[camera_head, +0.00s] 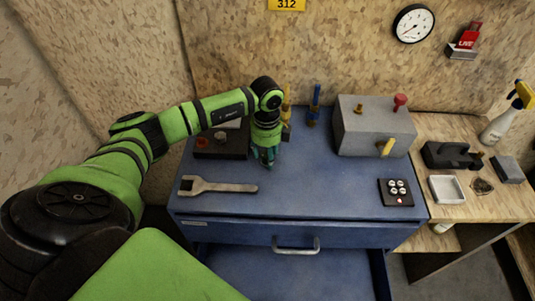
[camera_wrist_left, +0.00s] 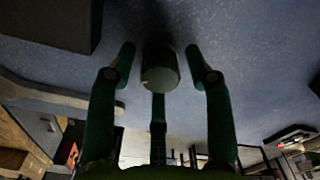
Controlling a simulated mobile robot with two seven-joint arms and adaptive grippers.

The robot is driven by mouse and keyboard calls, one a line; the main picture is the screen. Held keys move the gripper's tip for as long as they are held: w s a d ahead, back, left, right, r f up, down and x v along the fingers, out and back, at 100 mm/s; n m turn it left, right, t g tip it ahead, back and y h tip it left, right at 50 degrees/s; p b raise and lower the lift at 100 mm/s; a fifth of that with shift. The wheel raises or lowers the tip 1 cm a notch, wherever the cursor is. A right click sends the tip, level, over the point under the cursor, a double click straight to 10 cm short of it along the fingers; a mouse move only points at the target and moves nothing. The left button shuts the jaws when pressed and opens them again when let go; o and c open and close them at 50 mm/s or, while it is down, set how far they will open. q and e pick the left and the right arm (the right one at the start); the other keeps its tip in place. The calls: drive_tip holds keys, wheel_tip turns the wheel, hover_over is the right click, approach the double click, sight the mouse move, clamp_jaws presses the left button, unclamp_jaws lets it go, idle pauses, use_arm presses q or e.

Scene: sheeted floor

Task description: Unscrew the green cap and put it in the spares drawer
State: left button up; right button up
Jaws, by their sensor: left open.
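My left gripper (camera_head: 266,158) points down over the blue cabinet top, near its back middle. In the left wrist view its fingers (camera_wrist_left: 160,60) are spread apart. A short dark greenish cylinder, which looks like the green cap (camera_wrist_left: 160,72), stands between the fingers, with gaps visible at its left and right. In the head view the gripper hides it. What it is fixed to cannot be made out. Below the cabinet's handled front (camera_head: 295,236), an open blue drawer (camera_head: 285,275) shows an empty visible floor. My right gripper does not show.
A wrench (camera_head: 218,187) lies left of the gripper. A dark box (camera_head: 212,147) stands behind the wrench, and a blue-and-yellow valve (camera_head: 313,105) stands at the back. A grey box with knobs (camera_head: 374,126) and a black button pad (camera_head: 396,192) stand right. The front middle is clear.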

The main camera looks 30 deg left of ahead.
use_arm(q)
drive_tip(key=m+b, duration=0.2)
drive_tip(key=m, duration=0.3)
drive_tip(key=shift+f, duration=0.2)
drive_tip(key=m+b, duration=0.1)
drive_tip(key=m, duration=0.2)
drive_tip(key=m+b, duration=0.2)
drive_tip(key=m, duration=0.2)
drive_tip(key=shift+m, duration=0.4)
drive_tip(key=m+b, duration=0.1)
drive_tip(key=m, duration=0.1)
drive_tip(key=shift+r+m, duration=0.15)
drive_tip(key=shift+m, duration=0.15)
clamp_jaws()
drive_tip(key=c, duration=0.8)
unclamp_jaws()
clamp_jaws()
drive_tip(key=shift+r+n+p, duration=0.15)
drive_tip(key=shift+n+p, duration=0.35)
drive_tip(key=shift+n, duration=0.6)
drive_tip(key=n+p, duration=0.1)
drive_tip(key=n, duration=0.3)
drive_tip(key=shift+n, duration=0.4)
drive_tip(key=n+p, duration=0.2)
drive_tip(key=n, duration=0.2)
drive_tip(key=shift+n, duration=0.3)
drive_tip(key=n+p, duration=0.1)
drive_tip(key=n, duration=0.2)
